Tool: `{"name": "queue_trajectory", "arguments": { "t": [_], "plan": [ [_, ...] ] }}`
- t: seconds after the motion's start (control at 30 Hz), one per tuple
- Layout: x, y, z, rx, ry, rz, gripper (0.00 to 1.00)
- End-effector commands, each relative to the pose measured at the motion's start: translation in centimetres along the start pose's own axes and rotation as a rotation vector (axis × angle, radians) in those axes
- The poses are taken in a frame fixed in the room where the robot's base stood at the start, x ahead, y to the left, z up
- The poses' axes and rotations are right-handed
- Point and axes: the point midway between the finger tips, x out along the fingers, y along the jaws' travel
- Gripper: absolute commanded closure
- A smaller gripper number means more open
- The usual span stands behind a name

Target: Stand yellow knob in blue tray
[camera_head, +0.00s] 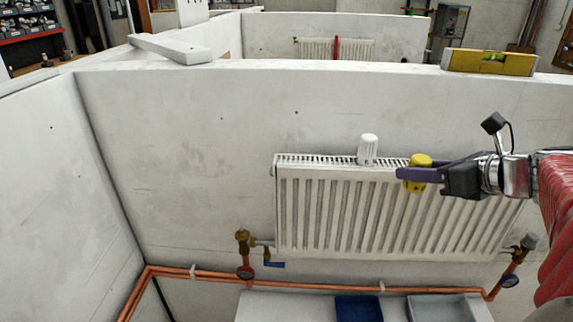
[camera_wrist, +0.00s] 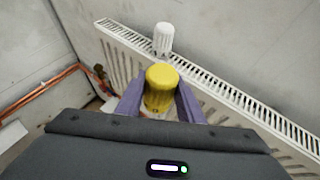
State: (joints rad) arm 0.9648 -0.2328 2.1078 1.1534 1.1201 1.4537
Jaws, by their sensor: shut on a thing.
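The yellow knob (camera_head: 417,173) is held between the purple fingers of my gripper (camera_head: 412,175), in front of the radiator's top edge in the head view. In the wrist view the yellow knob (camera_wrist: 161,88) sits upright between both fingertips of my gripper (camera_wrist: 160,97), with its round top facing the camera. The gripper is shut on it. The blue tray (camera_head: 359,308) is at the bottom of the head view, below the radiator and left of the gripper, cut off by the picture edge. It does not show in the wrist view.
A white knob (camera_head: 367,149) stands at the white radiator's (camera_head: 345,210) top edge, left of my gripper; the wrist view also shows this knob (camera_wrist: 163,38). Copper pipes (camera_head: 320,286) with valves run below. A grey tray (camera_head: 440,307) lies right of the blue one. A yellow level (camera_head: 490,62) rests on the wall top.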

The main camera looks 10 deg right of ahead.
Motion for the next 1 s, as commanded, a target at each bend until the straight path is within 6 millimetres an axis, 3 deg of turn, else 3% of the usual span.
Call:
{"name": "queue_trajectory", "arguments": {
  "t": [0.5,1.0],
  "plan": [
    [14.5,8.6,-11.0,-0.140,0.005,0.279,0.95],
    [24.1,14.1,-18.1,-0.242,0.003,0.457,0.95]
  ]
}}
